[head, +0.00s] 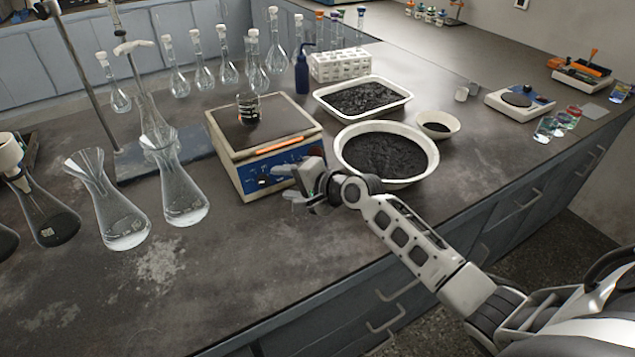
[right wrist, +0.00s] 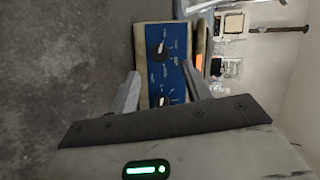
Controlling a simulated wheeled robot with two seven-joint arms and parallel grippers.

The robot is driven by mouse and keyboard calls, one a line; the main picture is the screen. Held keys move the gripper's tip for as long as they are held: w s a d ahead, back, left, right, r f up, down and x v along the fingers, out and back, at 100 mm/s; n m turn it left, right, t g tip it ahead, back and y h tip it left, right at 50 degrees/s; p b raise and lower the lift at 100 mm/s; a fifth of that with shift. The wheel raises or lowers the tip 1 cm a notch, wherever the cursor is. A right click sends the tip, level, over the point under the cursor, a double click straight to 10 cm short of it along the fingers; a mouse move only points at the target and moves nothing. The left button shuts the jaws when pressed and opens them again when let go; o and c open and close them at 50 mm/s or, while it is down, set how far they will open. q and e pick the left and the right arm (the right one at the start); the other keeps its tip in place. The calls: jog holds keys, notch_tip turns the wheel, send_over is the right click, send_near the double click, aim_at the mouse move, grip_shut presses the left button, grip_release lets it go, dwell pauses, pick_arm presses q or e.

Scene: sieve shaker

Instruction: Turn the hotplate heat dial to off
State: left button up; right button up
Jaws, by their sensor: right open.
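The hotplate (head: 222,128) stands on the bench, with a dark top and a blue front panel (head: 290,157). In the right wrist view the panel carries two black dials with white pointers: an upper dial (right wrist: 158,50) and a lower dial (right wrist: 160,101). I cannot read which one is for heat. My right gripper (head: 284,182) is open in front of the panel's right part and hides some of it. In the right wrist view its fingers (right wrist: 160,72) stand apart, with the lower dial showing between them. I cannot tell any contact. My left gripper is not in view.
A small beaker (head: 249,108) stands on the hotplate, and an orange stick (head: 280,145) lies along its front edge. A bowl of dark grains (head: 428,168) is close beside my right arm. Glass flasks (head: 182,190) stand left. The bench front is clear.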

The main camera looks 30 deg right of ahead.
jog(key=v, duration=1)
